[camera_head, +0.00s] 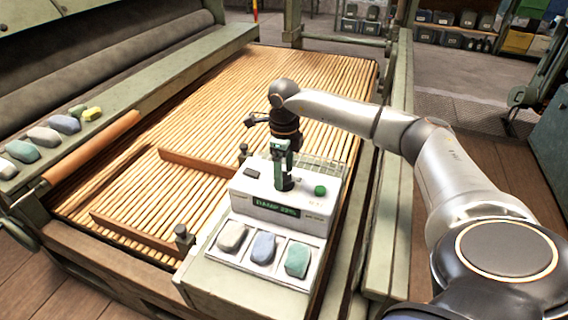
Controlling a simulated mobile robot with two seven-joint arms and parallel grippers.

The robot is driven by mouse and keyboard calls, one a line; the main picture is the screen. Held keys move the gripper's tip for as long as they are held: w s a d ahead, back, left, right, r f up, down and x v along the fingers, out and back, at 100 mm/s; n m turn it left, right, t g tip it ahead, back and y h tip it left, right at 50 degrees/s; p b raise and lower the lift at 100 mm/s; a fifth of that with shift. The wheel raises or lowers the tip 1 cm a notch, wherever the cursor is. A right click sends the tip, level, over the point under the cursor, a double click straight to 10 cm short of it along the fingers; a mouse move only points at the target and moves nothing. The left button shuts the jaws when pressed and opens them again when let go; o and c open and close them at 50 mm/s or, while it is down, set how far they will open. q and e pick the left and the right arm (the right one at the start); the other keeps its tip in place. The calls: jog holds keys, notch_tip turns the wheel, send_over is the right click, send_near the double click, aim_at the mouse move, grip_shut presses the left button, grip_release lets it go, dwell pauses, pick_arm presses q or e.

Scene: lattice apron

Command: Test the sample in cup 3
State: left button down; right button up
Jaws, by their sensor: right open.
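Cup numbers are not legible. My right gripper (255,121) is open and empty, above and behind the tester. My left gripper is out of view.
The slatted wooden bed (200,110) is mostly clear, with low wooden bars (205,166) across its near part. Several coloured lumps (45,136) lie on the left ledge beside a wooden roller (92,148). Shelves with bins (468,18) stand at the back right.

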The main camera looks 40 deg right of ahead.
aim_at(284, 175)
notch_tip(284, 175, up, 13)
jog(key=p, duration=0.1)
jog(key=shift+f, duration=0.2)
dwell(0.5)
